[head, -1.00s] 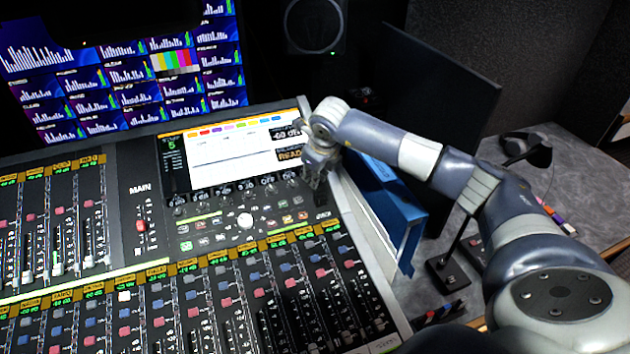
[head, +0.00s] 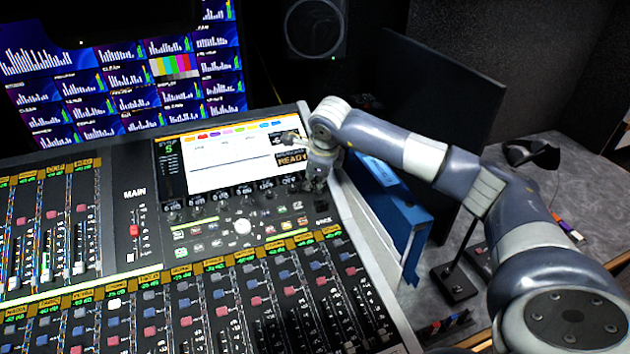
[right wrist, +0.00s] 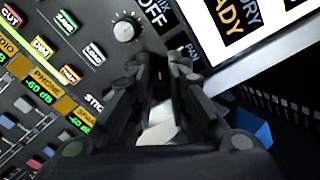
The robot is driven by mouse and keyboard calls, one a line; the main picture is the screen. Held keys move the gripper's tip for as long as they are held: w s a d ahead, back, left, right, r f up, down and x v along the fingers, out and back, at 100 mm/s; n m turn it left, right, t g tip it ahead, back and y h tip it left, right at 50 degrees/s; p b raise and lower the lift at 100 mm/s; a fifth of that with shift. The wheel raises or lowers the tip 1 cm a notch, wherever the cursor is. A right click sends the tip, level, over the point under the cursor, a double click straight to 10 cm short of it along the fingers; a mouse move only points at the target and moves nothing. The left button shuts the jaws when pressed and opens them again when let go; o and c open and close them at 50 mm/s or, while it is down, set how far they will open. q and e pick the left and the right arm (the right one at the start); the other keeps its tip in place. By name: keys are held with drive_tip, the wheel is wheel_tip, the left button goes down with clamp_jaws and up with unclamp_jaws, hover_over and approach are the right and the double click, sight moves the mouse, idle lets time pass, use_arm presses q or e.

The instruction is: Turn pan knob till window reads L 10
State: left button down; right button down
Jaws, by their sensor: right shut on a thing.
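My right gripper (head: 317,183) is at the right end of the knob row, below the console's screen (head: 238,158). In the right wrist view, my right gripper (right wrist: 160,78) has its dark fingers close together beside a PAN label (right wrist: 188,51). It is shut on the pan knob, which the fingers hide. The PAN window's reading is covered by the right finger and cannot be read. My left gripper is not in view.
A neighbouring silver knob (right wrist: 127,30) stands close to the fingers, below a window reading OFF (right wrist: 152,12). A blue binder (head: 395,205) stands right of the console under my right arm. A dark monitor (head: 440,100) is behind the arm.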

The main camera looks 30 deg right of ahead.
drive_tip(key=shift+r, duration=0.1)
drive_tip(key=c, duration=1.5)
unclamp_jaws()
drive_tip(key=shift+c, duration=0.2)
drive_tip(key=v, duration=1.2)
